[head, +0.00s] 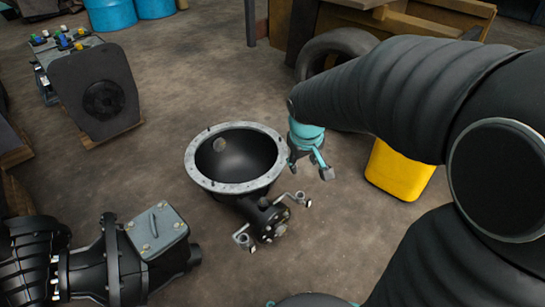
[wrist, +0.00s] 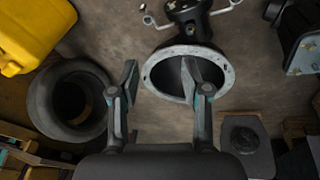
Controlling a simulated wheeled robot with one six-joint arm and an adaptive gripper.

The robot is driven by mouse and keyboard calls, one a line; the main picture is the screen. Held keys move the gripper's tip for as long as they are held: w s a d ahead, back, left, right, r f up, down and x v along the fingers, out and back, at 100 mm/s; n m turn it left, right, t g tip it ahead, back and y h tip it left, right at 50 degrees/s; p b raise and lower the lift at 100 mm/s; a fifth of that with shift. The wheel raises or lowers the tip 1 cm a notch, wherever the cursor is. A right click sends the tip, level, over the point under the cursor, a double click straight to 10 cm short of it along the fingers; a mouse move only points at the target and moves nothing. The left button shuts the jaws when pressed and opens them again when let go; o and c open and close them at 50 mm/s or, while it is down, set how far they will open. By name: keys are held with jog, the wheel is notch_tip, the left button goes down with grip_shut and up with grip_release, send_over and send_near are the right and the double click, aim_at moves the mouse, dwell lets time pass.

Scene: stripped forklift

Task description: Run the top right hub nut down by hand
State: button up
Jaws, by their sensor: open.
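A black housing (head: 236,160) with a wide pale ring flange stands open-side up on the floor in the head view. A smaller black hub-like end (head: 272,222) with bent metal arms sticks out toward the front; it also shows at the top of the wrist view (wrist: 186,12). The top right hub nut is too small to tell apart in either view. My gripper (head: 311,168) is open and empty, pointing down just right of the flange in the head view. In the wrist view its spread fingers (wrist: 160,76) overlap the flange ring, apparently above it.
A yellow canister (head: 400,172) and a tyre (head: 338,45) lie beyond my arm. A black gearbox-like unit (head: 110,262) lies at the front left. A dark panel (head: 85,80) stands at the back left. Bare floor surrounds the housing.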

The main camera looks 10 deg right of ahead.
jog(key=w+a+f+n+g+b, duration=0.1)
jog(key=w+f, duration=0.3)
jog(key=f, duration=0.2)
jog(key=w+f+n, duration=0.1)
jog(key=w+f, duration=0.2)
jog(key=f, duration=0.4)
jog(key=n+g+b, duration=0.1)
jog(key=n+b, duration=0.1)
send_near(286, 214)
jog(key=f, duration=0.3)
jog(key=f+b, duration=0.1)
jog(key=f, duration=0.1)
jog(key=w+d+f+b, duration=0.1)
jog(key=f, duration=0.2)
jog(key=shift+w+f, duration=0.1)
jog(key=shift+f, duration=0.2)
grip_shut()
jog(key=shift+c, duration=1.2)
grip_release()
jog(key=shift+f+h+b, duration=0.1)
jog(key=shift+h+b, duration=0.2)
